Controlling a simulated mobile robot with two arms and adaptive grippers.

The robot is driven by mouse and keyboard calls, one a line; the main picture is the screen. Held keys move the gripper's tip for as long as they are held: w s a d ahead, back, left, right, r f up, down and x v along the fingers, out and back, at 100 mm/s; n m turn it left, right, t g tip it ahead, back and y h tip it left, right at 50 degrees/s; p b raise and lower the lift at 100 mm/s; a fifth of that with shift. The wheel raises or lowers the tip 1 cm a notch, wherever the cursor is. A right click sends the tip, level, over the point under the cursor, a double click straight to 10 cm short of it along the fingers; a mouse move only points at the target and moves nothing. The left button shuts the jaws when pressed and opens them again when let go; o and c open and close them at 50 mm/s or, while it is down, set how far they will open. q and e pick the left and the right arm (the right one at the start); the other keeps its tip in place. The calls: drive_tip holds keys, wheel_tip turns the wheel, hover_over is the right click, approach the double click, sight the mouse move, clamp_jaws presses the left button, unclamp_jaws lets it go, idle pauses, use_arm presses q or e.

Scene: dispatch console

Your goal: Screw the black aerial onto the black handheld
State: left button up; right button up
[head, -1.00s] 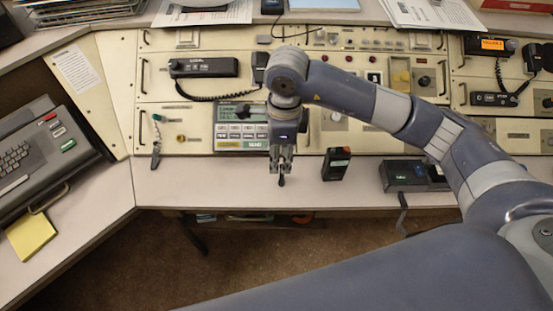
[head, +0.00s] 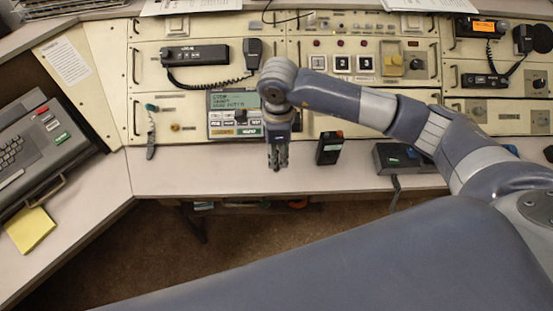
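The black handheld (head: 330,147) stands upright on the desk ledge, a little right of my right gripper. My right gripper (head: 278,164) points down over the ledge in front of the console. Its fingers are close together and appear shut on the small, dark black aerial, of which only a bit shows at the fingertips. The rest of the aerial is hidden by the fingers. The gripper and the handheld are apart. My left gripper is not in view.
A dark charger-like unit (head: 405,157) sits right of the handheld, with a cord or strap hanging off the edge. A screen panel (head: 225,100) is behind the gripper. A yellow pad (head: 30,230) and keyboard unit (head: 35,150) are at left. The ledge (head: 185,175) left of the gripper is clear.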

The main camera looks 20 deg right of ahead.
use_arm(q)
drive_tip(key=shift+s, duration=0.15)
use_arm(e)
drive_tip(key=shift+f, duration=0.15)
drive_tip(key=f, duration=0.2)
drive_tip(key=f+p, duration=0.1)
drive_tip(key=f, duration=0.1)
drive_tip(key=shift+w+a+f+p, duration=0.1)
drive_tip(key=shift+a+f+p, duration=0.1)
drive_tip(key=shift+f+p, duration=0.15)
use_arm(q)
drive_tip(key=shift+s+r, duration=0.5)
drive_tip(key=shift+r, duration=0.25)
use_arm(e)
drive_tip(key=shift+c, duration=0.6)
clamp_jaws()
